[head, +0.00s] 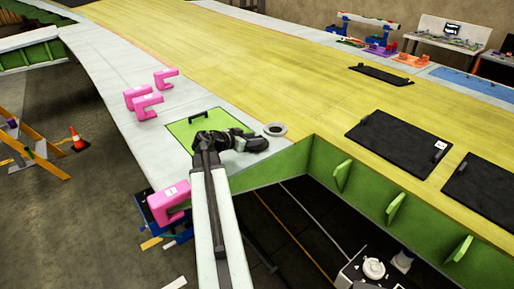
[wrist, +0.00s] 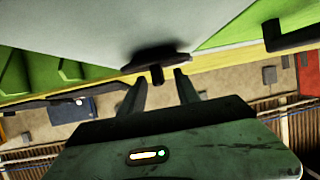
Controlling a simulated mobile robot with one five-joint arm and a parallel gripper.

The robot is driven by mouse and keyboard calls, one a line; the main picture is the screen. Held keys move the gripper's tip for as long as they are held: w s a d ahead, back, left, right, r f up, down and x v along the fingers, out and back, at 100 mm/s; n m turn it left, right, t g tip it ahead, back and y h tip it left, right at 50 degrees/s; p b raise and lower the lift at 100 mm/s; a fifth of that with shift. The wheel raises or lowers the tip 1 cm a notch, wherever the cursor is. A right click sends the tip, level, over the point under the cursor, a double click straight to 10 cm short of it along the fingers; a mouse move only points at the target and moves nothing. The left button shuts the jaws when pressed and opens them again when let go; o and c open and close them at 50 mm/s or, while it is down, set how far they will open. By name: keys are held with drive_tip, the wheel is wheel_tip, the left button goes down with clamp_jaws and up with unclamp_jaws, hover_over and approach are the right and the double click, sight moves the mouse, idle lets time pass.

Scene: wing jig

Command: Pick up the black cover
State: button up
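A small black disc with a short stem, which looks like the black cover (wrist: 157,54), lies against the grey wing surface in the wrist view. My gripper (wrist: 161,83) is open, with one finger on each side below the stem. A gap shows between the stem and each finger, and I see no grip on it. In the head view, my gripper (head: 245,142) is a dark shape over the near wing edge, beside the green panel (head: 180,131).
A black handle (head: 197,115) stands on the green panel. Pink clamps (head: 143,103) stand to the left. Larger black panels (head: 398,144) lie on the yellow surface to the right.

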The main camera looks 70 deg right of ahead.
drive_tip(key=shift+d, duration=0.1)
clamp_jaws()
